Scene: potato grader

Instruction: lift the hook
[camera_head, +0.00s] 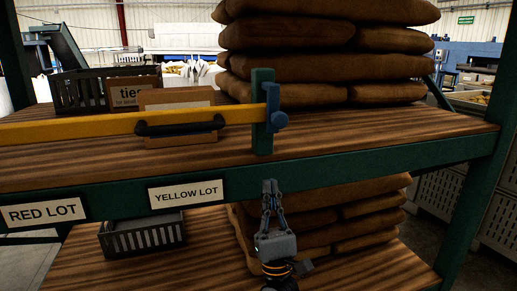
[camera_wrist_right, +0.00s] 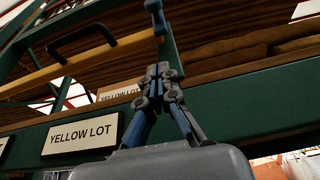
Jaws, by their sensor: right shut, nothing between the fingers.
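The blue hook (camera_head: 272,108) sits at the right end of a yellow bar (camera_head: 75,129), against a green upright post (camera_head: 262,140) on the upper shelf. A round blue knob is on its right side. In the right wrist view the hook (camera_wrist_right: 157,18) shows at the top, beyond my fingertips. My right gripper (camera_head: 270,186) is shut and empty, pointing up in front of the shelf's green front edge, below the hook and apart from it. Its closed fingers (camera_wrist_right: 159,72) also show in the wrist view. My left gripper is not in view.
A black handle (camera_head: 180,126) is on the bar. Brown sacks (camera_head: 330,65) are stacked behind the post, with more sacks (camera_head: 340,215) below. A black crate (camera_head: 80,95) and cardboard boxes (camera_head: 165,99) stand behind the bar. A grey crate (camera_head: 114,245) is on the lower shelf.

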